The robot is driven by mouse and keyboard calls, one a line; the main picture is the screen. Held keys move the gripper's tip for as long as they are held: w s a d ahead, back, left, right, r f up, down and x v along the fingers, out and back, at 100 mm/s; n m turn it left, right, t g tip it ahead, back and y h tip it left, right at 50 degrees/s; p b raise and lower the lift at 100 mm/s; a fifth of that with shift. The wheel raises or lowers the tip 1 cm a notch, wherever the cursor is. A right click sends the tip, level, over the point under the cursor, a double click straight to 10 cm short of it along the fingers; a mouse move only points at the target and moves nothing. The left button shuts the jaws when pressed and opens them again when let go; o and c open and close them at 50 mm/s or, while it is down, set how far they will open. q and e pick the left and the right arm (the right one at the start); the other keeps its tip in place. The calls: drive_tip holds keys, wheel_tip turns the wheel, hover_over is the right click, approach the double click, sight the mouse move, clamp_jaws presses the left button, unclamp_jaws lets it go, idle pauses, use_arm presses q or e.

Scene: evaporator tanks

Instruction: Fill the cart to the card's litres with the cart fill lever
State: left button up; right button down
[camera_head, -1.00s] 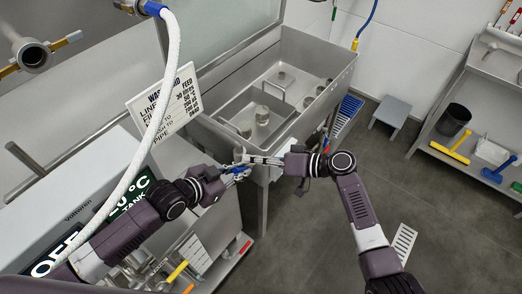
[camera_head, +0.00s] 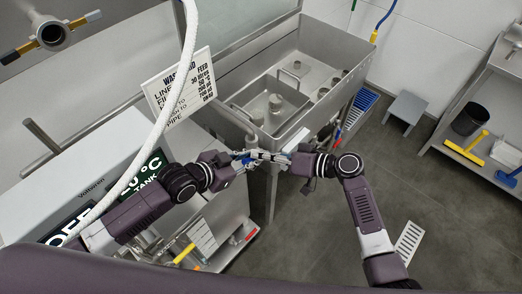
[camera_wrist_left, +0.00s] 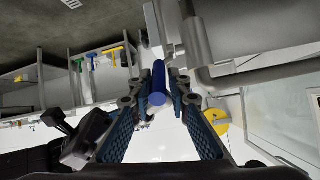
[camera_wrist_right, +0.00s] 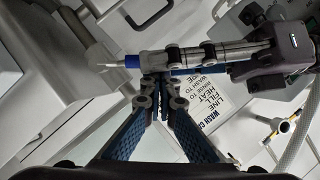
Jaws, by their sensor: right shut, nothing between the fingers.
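A white lettered card (camera_head: 170,97) stands left of centre in the head view; its print is partly hidden by a white hose. A blue cylindrical handle (camera_wrist_left: 158,85) lies between the fingers of my left gripper (camera_wrist_left: 159,80), which look closed on it from both sides. The handle's blue also shows beside those fingers in the right wrist view (camera_wrist_right: 132,62). My right gripper (camera_wrist_right: 160,84) is shut and empty, its tips close by the left fingers and the handle. In the head view the two grippers meet at the near corner of a steel basin. I cannot make out which object is the cart.
The steel basin (camera_head: 320,52) holds several small fittings. A grey cabinet with displays (camera_head: 140,185) stands at the left, with the white hose (camera_head: 187,60) crossing in front. A small step stool (camera_head: 405,107) and shelving (camera_head: 450,150) stand at the right. The floor between is open.

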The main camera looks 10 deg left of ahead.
use_arm(q)
drive_tip(key=shift+o, duration=1.2)
drive_tip(key=shift+w+d+r, duration=0.15)
drive_tip(key=shift+w+r, duration=0.05)
drive_tip(key=shift+r, duration=0.2)
use_arm(e)
drive_tip(key=shift+s+f, duration=0.25)
drive_tip(key=shift+f, duration=0.1)
